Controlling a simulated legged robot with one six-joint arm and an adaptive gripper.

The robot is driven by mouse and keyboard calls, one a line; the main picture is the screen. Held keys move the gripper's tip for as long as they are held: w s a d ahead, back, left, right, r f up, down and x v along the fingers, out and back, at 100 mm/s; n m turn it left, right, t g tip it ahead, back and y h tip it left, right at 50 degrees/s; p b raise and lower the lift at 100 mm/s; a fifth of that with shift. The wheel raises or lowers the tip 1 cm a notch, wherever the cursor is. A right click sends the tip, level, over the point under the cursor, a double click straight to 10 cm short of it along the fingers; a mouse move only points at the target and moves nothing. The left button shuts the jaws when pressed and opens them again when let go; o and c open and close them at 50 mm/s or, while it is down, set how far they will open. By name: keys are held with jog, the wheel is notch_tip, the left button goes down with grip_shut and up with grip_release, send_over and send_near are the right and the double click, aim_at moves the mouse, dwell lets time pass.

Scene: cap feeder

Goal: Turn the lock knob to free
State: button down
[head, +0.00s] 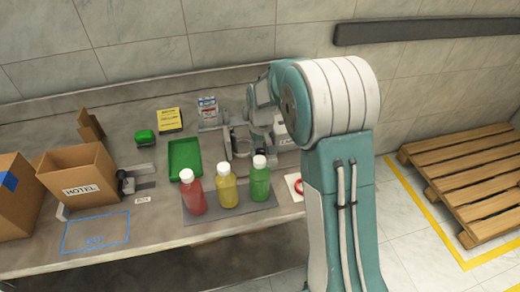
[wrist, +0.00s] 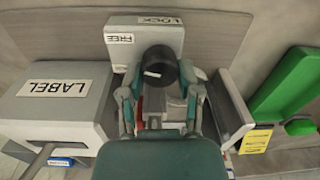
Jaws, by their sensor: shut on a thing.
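The lock knob (wrist: 163,66) is a round black knob with a short white mark on its face, in the upper middle of the wrist view. It sits on a grey block (wrist: 172,38) with a LOCK label (wrist: 160,20) at the top and a FREE label (wrist: 119,38) at the upper left. The white mark lies roughly level on the left part of the face; I cannot tell which label it points to. My gripper (wrist: 160,72) is shut on the knob, one finger on each side. In the head view my arm partly hides this spot.
A grey box marked LABEL (wrist: 53,87) stands left of the knob. A grey plate (wrist: 232,110) stands close on the right, with a green tray (wrist: 288,88) beyond. In the head view, red (head: 192,194), yellow (head: 227,188) and green (head: 260,182) bottles stand in front.

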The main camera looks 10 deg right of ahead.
aim_at(261, 150)
jog(key=shift+s+f, duration=0.1)
jog(key=shift+f, duration=0.05)
jog(key=shift+c, duration=1.5)
grip_release()
notch_tip(261, 150, up, 12)
jog(key=shift+d, duration=0.1)
